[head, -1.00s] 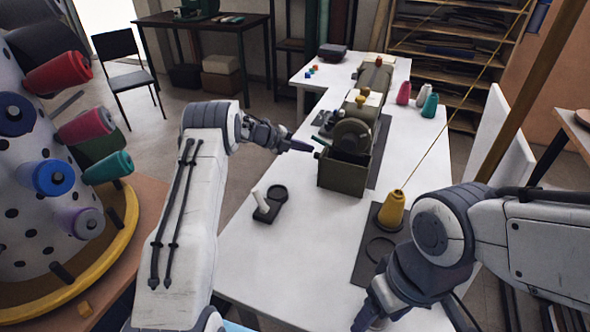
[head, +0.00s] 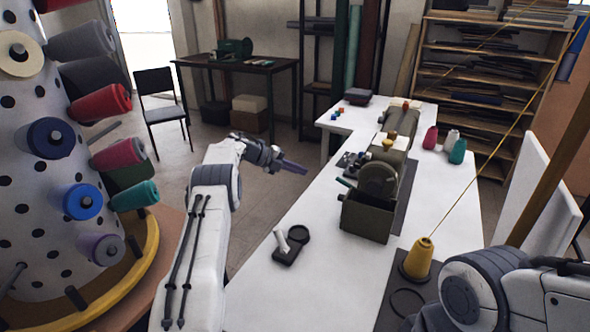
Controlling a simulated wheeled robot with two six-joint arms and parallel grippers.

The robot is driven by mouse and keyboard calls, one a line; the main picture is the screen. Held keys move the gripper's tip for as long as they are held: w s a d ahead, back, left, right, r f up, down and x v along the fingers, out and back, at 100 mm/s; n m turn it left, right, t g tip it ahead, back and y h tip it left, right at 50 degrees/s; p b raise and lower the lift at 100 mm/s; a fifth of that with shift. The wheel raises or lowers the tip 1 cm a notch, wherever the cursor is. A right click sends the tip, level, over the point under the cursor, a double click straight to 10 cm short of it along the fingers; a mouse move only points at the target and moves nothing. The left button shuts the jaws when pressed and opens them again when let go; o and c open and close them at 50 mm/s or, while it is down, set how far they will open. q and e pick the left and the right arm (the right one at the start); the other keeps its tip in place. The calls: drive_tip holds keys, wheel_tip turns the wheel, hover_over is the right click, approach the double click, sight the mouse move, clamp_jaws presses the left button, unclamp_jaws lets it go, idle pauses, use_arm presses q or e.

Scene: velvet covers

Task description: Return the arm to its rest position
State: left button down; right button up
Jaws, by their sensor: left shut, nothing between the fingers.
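My left gripper (head: 293,167) is shut and empty. It is in the air left of the white table (head: 262,298), over the floor in the picture, and it points right. My left arm comes up from the bottom left, between the table and the thread stand. My right arm shows at the lower right, beside the yellow thread cone (head: 417,258). Its gripper is outside the picture, below the bottom edge.
A dark green machine (head: 378,190) with an open box front stands on the table. A small black holder (head: 291,244) lies nearer. A thread stand (head: 35,165) with colored spools rises at the left. Red, white and teal cones (head: 457,151) stand at the back right.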

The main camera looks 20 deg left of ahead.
use_arm(q)
drive_tip(key=shift+a+r, duration=0.45)
drive_tip(key=shift+a, duration=0.4)
drive_tip(key=shift+r, duration=0.1)
